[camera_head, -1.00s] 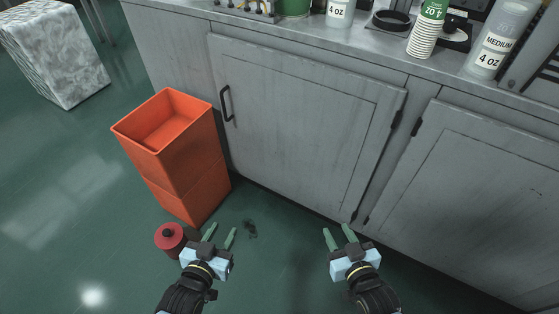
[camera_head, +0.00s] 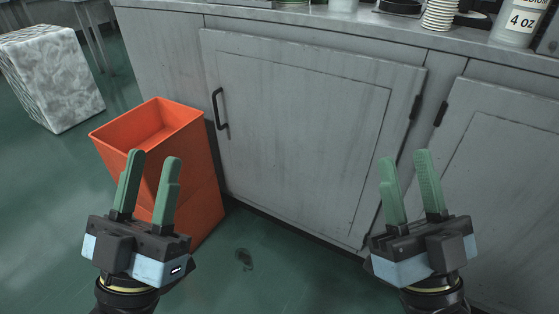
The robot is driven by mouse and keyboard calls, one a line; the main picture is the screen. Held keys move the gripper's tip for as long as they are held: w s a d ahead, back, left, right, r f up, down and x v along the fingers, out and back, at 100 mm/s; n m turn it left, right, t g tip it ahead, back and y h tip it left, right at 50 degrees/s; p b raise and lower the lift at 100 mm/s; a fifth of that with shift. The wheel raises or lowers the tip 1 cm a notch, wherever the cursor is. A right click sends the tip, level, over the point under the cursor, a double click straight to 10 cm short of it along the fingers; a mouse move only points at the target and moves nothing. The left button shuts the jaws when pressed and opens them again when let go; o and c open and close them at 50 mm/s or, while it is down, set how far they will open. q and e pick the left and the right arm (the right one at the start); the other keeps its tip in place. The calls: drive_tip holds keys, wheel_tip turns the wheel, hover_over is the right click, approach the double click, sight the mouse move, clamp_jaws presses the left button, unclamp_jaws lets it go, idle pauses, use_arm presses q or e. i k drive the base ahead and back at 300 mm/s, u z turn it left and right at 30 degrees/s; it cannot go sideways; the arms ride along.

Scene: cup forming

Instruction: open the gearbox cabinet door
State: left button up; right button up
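The grey cabinet door (camera_head: 300,125) is closed, in the middle of the head view. Its black vertical handle (camera_head: 219,109) is on the door's left side, and its hinges are on the right edge. My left gripper (camera_head: 153,165) is open and empty. It appears in front of the orange bin, left of and below the handle in the picture. My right gripper (camera_head: 407,168) is open and empty, in front of the lower right part of the door. Neither gripper appears to touch the door or the handle.
An open orange bin (camera_head: 205,160) stands close to the cabinet, left of the handle. A second cabinet door (camera_head: 510,165) is at the right. Stacked cups (camera_head: 439,15) and a 4 oz container (camera_head: 516,22) stand on the counter. A marbled block (camera_head: 50,75) is at the far left.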

sight(303, 130)
drive_tip(key=z, duration=0.3)
drive_tip(key=k, duration=0.35)
drive_tip(key=u, duration=2.1)
drive_tip(key=i, duration=1.4)
drive_tip(key=z, duration=0.75)
drive_tip(key=i, duration=0.4)
drive_tip(key=z, duration=0.35)
